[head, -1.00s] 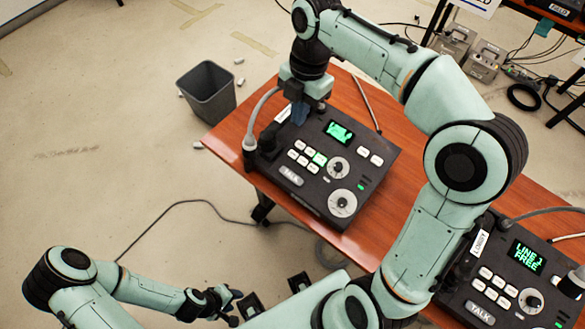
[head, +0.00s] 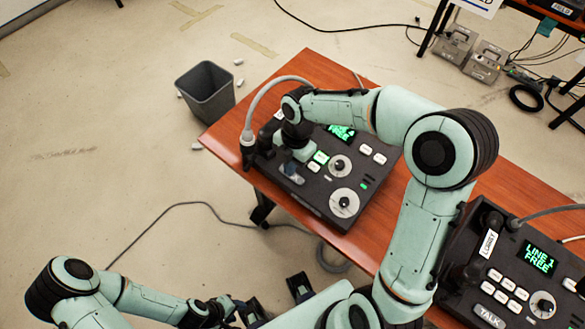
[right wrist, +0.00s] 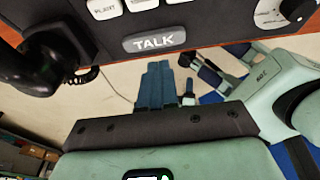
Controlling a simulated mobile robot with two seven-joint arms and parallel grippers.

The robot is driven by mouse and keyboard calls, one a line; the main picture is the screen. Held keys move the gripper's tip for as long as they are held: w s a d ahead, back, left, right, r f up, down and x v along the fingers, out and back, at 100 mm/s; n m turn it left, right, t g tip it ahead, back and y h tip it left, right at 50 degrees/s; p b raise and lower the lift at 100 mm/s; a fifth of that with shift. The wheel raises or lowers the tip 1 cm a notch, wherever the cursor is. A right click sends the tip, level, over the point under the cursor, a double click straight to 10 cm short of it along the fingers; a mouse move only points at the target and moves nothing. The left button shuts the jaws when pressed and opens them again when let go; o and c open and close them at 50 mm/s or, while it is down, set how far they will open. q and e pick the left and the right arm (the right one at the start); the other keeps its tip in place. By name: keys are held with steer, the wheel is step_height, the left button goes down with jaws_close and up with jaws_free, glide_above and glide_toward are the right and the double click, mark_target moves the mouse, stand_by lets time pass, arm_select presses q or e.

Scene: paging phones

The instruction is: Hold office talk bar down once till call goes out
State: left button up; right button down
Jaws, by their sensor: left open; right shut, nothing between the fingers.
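A dark paging phone (head: 365,185) sits on the wooden table; its name label cannot be read. Its grey TALK bar (right wrist: 154,41) shows whole in the right wrist view and is mostly covered by my right gripper in the head view. My right gripper (head: 292,173) is shut and empty, its blue fingertips (right wrist: 158,64) at the bar's near side. I cannot tell whether they touch it. The phone's green screen (head: 341,132) is partly hidden by my arm. My left gripper (head: 222,309) is open and empty, low at the front, away from the table.
A second phone labelled LOBBY (head: 487,244) stands at the right, its screen reading LINE 1 FREE. The first phone's black handset (right wrist: 55,55) lies beside the TALK bar. A grey bin (head: 207,92) stands on the floor left of the table (head: 318,68).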

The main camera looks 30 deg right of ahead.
steer(key=shift+w+d+f, duration=0.1)
steer(key=shift+d+f, duration=0.1)
steer(key=shift+f, duration=0.5)
steer(key=shift+w+d+f, duration=0.1)
steer(key=shift+d+f, duration=0.1)
steer(key=shift+f, duration=0.5)
steer(key=shift+f, duration=0.1)
